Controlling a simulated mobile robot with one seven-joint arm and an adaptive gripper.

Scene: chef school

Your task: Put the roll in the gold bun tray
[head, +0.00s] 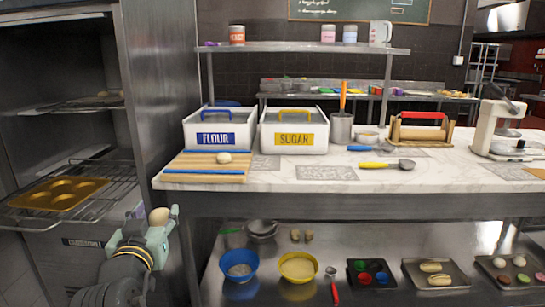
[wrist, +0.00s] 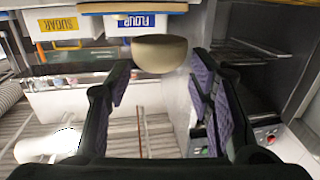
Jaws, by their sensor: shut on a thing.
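The roll (head: 159,215) is a small tan, rounded bun between the fingertips of my gripper (head: 157,227). In the wrist view the roll (wrist: 159,53) sits at the far ends of the purple-padded fingers of my gripper (wrist: 161,74), which are shut on it. The gold bun tray (head: 57,193) has several round cups and lies on a wire rack in the open metal cabinet at the left. My gripper is to the right of the tray, in front of the cabinet's right side and apart from the tray. The tray is not clear in the wrist view.
The cabinet's side wall (head: 163,90) stands between its racks and the marble counter (head: 290,180). A wooden board (head: 207,172) with dough lies at the counter's left end, near the flour bin (head: 218,135). An upper wire rack (head: 75,106) sits above the tray.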

